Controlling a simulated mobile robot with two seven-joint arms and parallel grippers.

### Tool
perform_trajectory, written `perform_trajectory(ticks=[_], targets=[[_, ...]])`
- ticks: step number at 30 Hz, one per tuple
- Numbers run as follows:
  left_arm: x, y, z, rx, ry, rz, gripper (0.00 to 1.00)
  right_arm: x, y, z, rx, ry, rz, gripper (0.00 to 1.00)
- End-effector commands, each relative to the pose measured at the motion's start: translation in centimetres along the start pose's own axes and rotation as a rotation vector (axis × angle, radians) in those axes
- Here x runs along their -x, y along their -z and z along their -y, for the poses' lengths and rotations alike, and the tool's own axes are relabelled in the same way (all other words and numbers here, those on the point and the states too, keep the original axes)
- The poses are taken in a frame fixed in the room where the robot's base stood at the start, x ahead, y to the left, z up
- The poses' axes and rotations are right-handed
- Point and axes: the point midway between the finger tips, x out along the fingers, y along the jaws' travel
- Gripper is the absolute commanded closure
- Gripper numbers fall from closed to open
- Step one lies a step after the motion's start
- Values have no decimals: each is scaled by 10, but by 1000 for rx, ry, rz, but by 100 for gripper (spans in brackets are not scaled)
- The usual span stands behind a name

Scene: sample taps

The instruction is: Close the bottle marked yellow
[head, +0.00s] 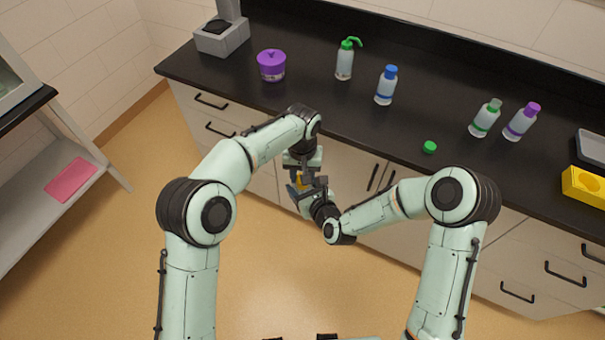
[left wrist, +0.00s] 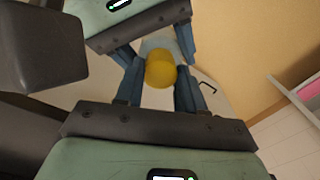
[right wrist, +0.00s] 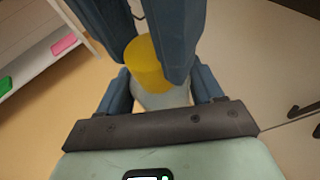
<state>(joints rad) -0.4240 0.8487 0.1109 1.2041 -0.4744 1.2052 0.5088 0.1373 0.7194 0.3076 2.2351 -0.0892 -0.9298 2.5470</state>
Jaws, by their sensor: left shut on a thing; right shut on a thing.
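The yellow cap (left wrist: 160,69) is between the fingers of my left gripper (head: 301,171), which is shut on it. The pale bottle (right wrist: 160,97) is between the fingers of my right gripper (head: 308,188), which is shut on its body. In the right wrist view the cap (right wrist: 147,63) is at the bottle's mouth end and appears to meet it. I cannot tell whether it is seated or threaded. In the head view both grippers meet in front of the counter, and a bit of yellow (head: 299,179) shows between them; the bottle is mostly hidden there.
On the black counter (head: 330,110) stand a purple pot (head: 271,65), a green-topped spray bottle (head: 345,60), and blue (head: 386,85), green (head: 485,118) and purple (head: 521,122) marked bottles. A loose green cap (head: 430,147) lies near the edge. A yellow rack (head: 585,186) is at right.

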Motion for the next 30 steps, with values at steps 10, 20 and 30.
perform_trajectory(ticks=[10,20,30], targets=[[-1,0,0,-814,-1,0,98,0,0,0,0,0,1,100],[0,0,0,-1054,1,0,52,0,0,0,0,0,1,100],[0,0,0,-1051,0,-1,36,0,-1,0,0,0,2,100]])
